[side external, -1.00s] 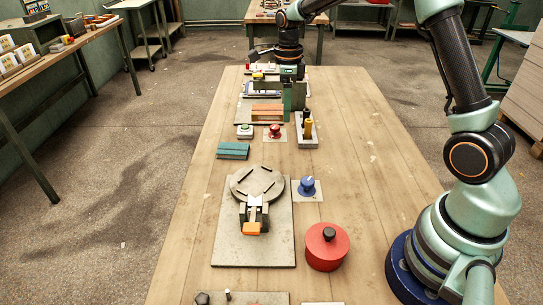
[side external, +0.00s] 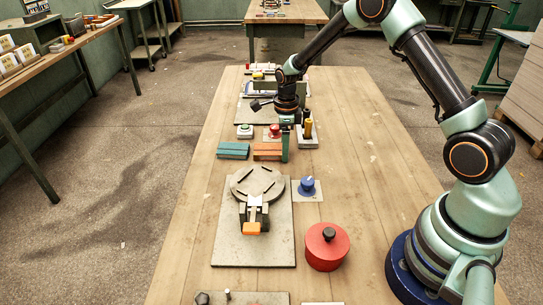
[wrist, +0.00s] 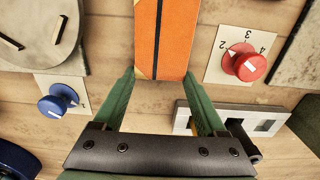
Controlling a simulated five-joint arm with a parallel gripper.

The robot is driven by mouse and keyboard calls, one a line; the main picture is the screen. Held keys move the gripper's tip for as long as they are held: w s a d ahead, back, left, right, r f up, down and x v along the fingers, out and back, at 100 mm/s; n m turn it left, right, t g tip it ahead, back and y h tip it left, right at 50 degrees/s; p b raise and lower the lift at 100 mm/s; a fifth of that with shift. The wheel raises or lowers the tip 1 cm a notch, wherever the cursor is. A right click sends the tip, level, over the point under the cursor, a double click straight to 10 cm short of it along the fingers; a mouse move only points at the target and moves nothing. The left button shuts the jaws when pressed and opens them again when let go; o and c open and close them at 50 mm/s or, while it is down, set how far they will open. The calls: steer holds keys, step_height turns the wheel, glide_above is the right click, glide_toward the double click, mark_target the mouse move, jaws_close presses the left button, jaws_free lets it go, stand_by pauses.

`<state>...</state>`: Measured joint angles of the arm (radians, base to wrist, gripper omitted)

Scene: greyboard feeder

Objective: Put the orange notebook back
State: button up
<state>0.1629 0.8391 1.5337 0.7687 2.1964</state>
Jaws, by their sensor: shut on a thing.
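The orange notebook (side external: 267,152) has a dark band along it. In the side view it lies just right of the teal notebook (side external: 233,150), with a small gap and about level with it. I cannot tell whether it touches the table. My gripper (wrist: 160,77) is shut on the orange notebook, which shows between the green fingertips in the wrist view (wrist: 177,32). In the side view one green finger stands at the notebook's right end; the other finger is hidden.
The red knob (side external: 275,132) on its numbered plate is just behind the notebook. A grey slotted holder (side external: 307,135) stands right of it. Nearer are a round grey disc (side external: 257,183), a blue knob (side external: 307,185) and a red round pot (side external: 327,247). Bare wood lies to the right.

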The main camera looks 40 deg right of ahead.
steer(key=shift+f, duration=0.15)
steer(key=o, duration=1.5)
